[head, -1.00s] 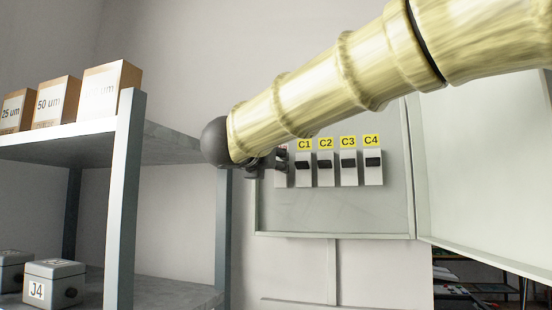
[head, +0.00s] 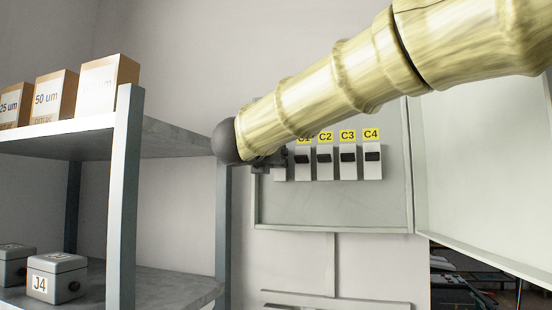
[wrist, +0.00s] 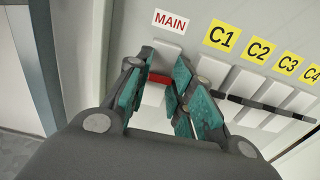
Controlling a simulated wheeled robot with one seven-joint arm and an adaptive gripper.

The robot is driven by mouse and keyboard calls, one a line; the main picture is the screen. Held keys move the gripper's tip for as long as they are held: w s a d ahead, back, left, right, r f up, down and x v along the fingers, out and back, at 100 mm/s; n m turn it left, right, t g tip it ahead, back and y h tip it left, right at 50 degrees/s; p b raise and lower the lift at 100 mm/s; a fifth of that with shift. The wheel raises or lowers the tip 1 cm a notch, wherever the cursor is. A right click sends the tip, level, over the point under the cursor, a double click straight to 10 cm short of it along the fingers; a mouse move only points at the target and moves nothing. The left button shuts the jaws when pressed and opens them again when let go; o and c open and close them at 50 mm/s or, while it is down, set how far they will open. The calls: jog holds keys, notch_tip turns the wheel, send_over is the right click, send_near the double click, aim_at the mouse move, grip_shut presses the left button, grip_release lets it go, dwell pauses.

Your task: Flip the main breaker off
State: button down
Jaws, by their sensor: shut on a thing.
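The main breaker is a white block with a red lever (wrist: 160,78) under a red-lettered MAIN label (wrist: 171,20) in the wrist view. My gripper (wrist: 157,72) is shut on the main breaker, with one teal-padded finger on each side of it. The fingers cover part of the block and the lever's right end. In the head view, my dark gripper (head: 270,162) is at the left end of the breaker row. It and my arm hide the MAIN label and most of the main breaker (head: 280,174) there.
Breakers C1 (head: 303,170), C2 (head: 325,170), C3 (head: 348,170) and C4 (head: 373,170) with dark levers stand close to the right. The cabinet door (head: 480,170) is open at right. A grey shelf (head: 128,200) with boxes stands at left.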

jog(key=b, duration=0.3)
jog(key=shift+f, duration=0.35)
jog(key=t+b, duration=0.1)
jog(key=b, duration=0.2)
jog(key=shift+f+b, duration=0.1)
jog(key=shift+b, duration=0.95)
jog(key=c, duration=1.2)
grip_release()
jog(key=shift+s, duration=0.1)
jog(key=shift+c, duration=0.2)
